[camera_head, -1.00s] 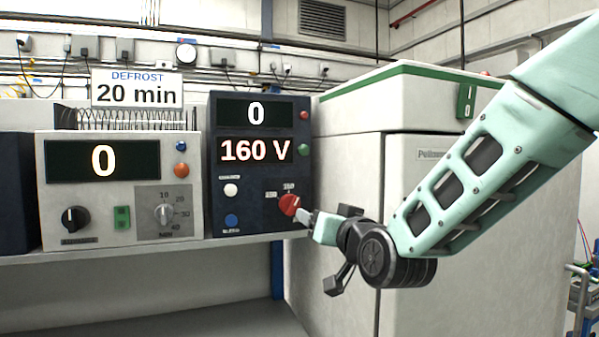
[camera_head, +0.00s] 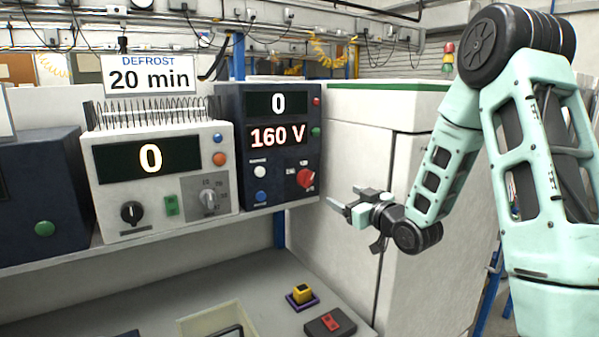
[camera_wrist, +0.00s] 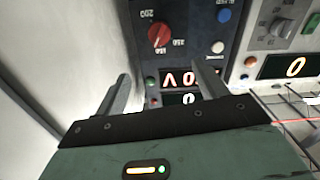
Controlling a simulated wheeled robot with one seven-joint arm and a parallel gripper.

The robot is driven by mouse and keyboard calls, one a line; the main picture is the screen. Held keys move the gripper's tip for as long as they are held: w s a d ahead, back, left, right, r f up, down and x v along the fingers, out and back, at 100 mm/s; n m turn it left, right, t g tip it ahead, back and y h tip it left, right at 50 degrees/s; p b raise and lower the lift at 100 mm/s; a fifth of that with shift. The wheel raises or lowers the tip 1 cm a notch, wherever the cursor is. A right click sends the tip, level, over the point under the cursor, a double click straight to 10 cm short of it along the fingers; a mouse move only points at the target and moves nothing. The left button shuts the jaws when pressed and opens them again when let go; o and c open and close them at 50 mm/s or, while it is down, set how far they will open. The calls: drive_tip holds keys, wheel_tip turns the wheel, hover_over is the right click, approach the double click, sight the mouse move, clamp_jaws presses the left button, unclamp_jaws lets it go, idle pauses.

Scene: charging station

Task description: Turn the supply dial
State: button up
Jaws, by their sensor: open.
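The red supply dial (camera_head: 306,178) sits at the lower right of the dark blue supply unit (camera_head: 232,152), whose displays read 0 and 160 V. My gripper (camera_head: 346,202) is right of the dial in the head view, apart from it, with fingers pointing toward the unit. In the wrist view the dial (camera_wrist: 159,36) appears upside down, beyond and roughly between the spread, empty fingers of my gripper (camera_wrist: 162,80). One finger partly covers the voltage display there. The small dial markings are hard to read in the head view.
A beige defrost unit (camera_head: 218,138) with black and grey knobs stands left of the supply unit on the shelf. A white cabinet (camera_head: 350,150) stands to the right, behind my gripper. A yellow button box (camera_head: 302,294) and a dark box with a red switch (camera_head: 330,324) lie below.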

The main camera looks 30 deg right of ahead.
sight(310, 179)
drive_tip(key=w+p, duration=0.2)
drive_tip(key=w, duration=0.3)
drive_tip(key=w+p, duration=0.2)
drive_tip(key=w, duration=0.4)
drive_tip(key=w+p, duration=0.2)
drive_tip(key=w, duration=0.3)
drive_tip(key=shift+w+a+p, duration=0.3)
drive_tip(key=shift+p, duration=0.05)
drive_tip(key=shift+w, duration=0.4)
drive_tip(key=c, duration=1)
